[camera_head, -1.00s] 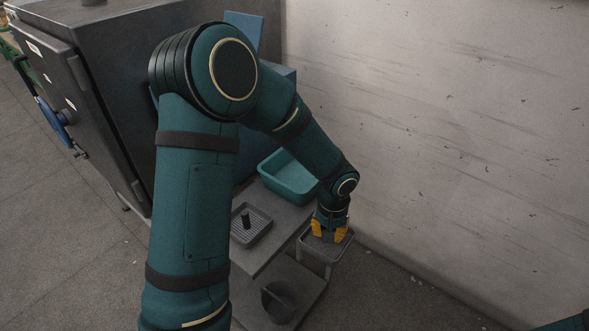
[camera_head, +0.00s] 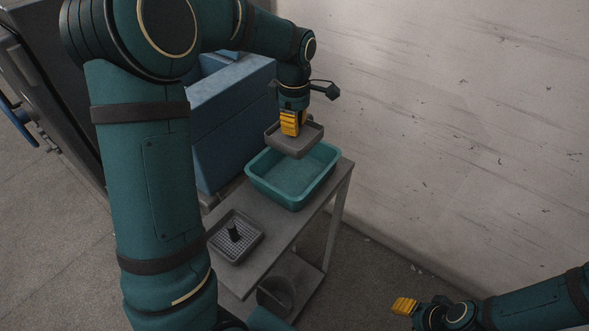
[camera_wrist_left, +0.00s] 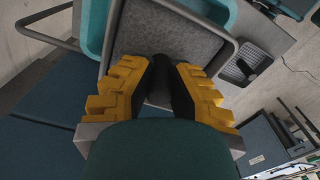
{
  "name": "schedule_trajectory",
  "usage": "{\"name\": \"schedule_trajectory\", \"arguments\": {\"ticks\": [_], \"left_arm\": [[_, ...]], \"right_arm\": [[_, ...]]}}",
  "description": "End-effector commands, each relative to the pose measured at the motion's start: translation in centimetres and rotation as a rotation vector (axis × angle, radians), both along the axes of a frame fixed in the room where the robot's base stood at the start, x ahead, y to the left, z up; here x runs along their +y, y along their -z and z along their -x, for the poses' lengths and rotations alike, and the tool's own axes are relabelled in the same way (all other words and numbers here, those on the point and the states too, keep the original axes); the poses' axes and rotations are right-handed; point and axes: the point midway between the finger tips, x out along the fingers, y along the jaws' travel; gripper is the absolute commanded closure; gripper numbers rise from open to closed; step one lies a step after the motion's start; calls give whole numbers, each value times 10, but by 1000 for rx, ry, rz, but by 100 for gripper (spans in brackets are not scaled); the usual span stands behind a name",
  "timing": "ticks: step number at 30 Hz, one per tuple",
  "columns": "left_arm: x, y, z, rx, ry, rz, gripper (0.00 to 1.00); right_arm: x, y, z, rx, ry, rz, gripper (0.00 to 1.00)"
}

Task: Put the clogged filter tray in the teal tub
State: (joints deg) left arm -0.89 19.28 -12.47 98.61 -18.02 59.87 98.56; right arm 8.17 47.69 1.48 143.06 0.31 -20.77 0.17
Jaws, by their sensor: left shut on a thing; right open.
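My left gripper (camera_head: 291,122) is shut on the upright black handle (camera_wrist_left: 160,85) of a grey filter tray (camera_head: 296,146). The tray's clogged grey face (camera_wrist_left: 172,38) fills the top of the left wrist view. In the head view the tray hangs over the back of the teal tub (camera_head: 262,184), which stands on the cart; any gap between them is hard to judge. The visible tub floor is bare. My right gripper (camera_head: 404,306) is open, at the lower right, away from the cart.
A second grey tray (camera_head: 243,255) with a clean grid and a black handle sits on the cart top (camera_head: 291,226), in front of the tub. A dark bucket (camera_head: 277,294) stands on the lower shelf. A blue box-shaped unit (camera_head: 232,125) is left of the tub; a wall is right.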

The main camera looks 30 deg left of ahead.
Motion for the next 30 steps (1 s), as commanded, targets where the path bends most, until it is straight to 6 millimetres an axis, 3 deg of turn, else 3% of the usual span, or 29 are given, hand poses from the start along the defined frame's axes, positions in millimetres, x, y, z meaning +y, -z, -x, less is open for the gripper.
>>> {"name": "schedule_trajectory", "arguments": {"ticks": [1, 7, 11, 18, 26, 30], "left_arm": [[0, 24, 0, 2, 0, 0, 100], [0, 49, 0, 0, 2, 0, 100], [0, 56, 0, 1, 3, -1, 100], [0, 91, 1, 4, 2, 0, 100], [0, 111, 0, 2, 2, -1, 100], [0, 131, 1, 5, 3, 0, 100]], "right_arm": [[1, 24, 2, 5, -2, 1, 53], [2, 53, 4, 14, -6, 5, 53], [2, 60, 5, 16, -8, 6, 53], [3, 66, 7, 19, -12, 5, 53], [3, 68, 8, 22, -15, 4, 53], [3, 72, 9, 24, -15, 3, 53]]}}
